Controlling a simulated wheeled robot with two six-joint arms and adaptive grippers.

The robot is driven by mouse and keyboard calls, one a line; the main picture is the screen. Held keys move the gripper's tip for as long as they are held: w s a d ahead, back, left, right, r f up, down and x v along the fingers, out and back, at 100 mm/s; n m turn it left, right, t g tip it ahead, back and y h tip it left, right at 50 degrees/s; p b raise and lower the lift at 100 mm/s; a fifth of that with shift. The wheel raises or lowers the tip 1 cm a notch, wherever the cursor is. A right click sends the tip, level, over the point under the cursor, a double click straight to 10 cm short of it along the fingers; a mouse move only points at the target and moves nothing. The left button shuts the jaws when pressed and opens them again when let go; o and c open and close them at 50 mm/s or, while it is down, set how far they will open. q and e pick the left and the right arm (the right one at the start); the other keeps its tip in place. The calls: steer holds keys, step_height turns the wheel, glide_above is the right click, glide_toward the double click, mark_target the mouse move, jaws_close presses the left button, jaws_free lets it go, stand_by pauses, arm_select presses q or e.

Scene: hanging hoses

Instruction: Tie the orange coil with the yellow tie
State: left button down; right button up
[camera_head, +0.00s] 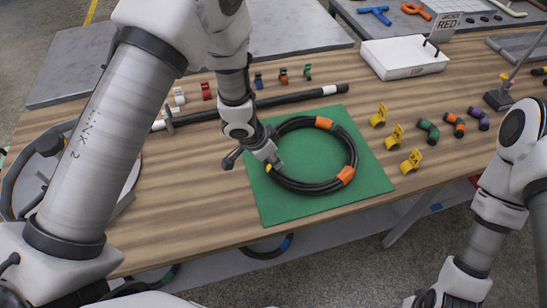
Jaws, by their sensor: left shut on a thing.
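The orange coil (351,151), a black hose ring with two orange bands, lies flat on the green mat (290,210). My left gripper (270,158) reaches down to the coil's left side and is shut on the yellow tie (268,168), of which only a small yellow patch shows. The tie is at the coil's left edge; the fingers hide most of it, so I cannot tell whether it goes around the hose. My right arm shows at the right edge, but its gripper is out of view.
Yellow clips marked A (395,134) stand right of the mat. Green, orange and purple fittings (453,125) lie further right. Behind are a straight black hose (300,96), small coloured clips (283,76) and a white tray (405,60). Bare table lies left of the mat.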

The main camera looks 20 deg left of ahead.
arm_select(q)
steer(key=shift+s+f, duration=0.25)
steer(key=shift+f, duration=0.1)
steer(key=shift+s+f+b, duration=0.2)
steer(key=shift+f+b, duration=0.1)
steer(key=shift+s+d+f, duration=0.1)
steer(key=shift+f, duration=0.1)
steer(key=c, duration=1.1)
jaws_free()
steer(key=shift+o, duration=0.7)
steer(key=shift+d+f, duration=0.1)
steer(key=shift+w, duration=0.2)
steer(key=shift+w+f, duration=0.1)
steer(key=shift+a, duration=0.35)
steer(key=shift+w+r, duration=0.1)
steer(key=shift+r, duration=0.15)
